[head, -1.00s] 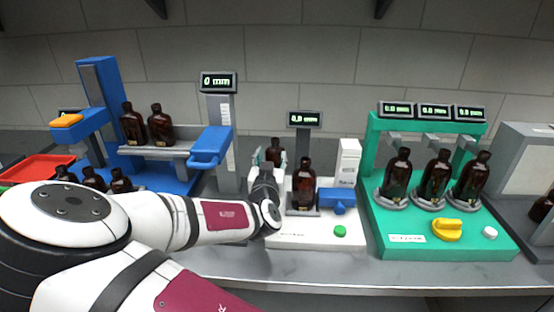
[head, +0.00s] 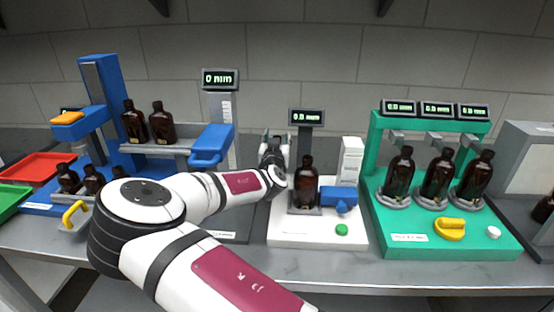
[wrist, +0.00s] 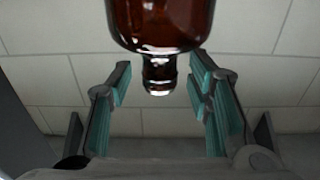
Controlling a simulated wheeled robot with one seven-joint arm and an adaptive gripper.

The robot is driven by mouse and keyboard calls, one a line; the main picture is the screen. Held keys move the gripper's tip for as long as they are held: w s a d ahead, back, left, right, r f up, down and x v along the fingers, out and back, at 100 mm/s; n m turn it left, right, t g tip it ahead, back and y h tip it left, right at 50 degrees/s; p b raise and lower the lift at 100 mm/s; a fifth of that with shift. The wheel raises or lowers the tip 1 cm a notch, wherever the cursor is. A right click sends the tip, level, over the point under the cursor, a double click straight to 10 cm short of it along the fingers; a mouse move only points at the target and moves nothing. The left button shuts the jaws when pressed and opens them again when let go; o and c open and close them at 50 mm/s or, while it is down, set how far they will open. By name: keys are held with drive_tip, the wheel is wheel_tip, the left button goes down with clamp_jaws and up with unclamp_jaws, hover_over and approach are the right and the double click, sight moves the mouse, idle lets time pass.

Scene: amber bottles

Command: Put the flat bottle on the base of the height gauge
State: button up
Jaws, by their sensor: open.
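The height gauge (head: 221,110) is a grey column with a scale, a "0 mm" display and a blue sliding arm (head: 211,146). Part of its dark base (head: 240,227) shows behind my forearm. My gripper (head: 274,145) is open, left of the white tester. In the wrist view a brown glass bottle (wrist: 165,20) appears inverted, its neck between the open fingers of my gripper (wrist: 160,92), with gaps visible on both sides. In the head view this bottle is hidden behind my gripper. I cannot tell whether it is the flat bottle.
A white tester (head: 318,238) holds a brown bottle (head: 305,185) beside its blue block. A green stand (head: 450,240) holds three bottles at right. A blue machine (head: 100,85) with bottles on a shelf and red tray (head: 30,168) stand at left.

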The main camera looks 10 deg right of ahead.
clamp_jaws()
drive_tip(key=shift+w+r, duration=0.1)
drive_tip(key=shift+r, duration=0.1)
idle(0.3)
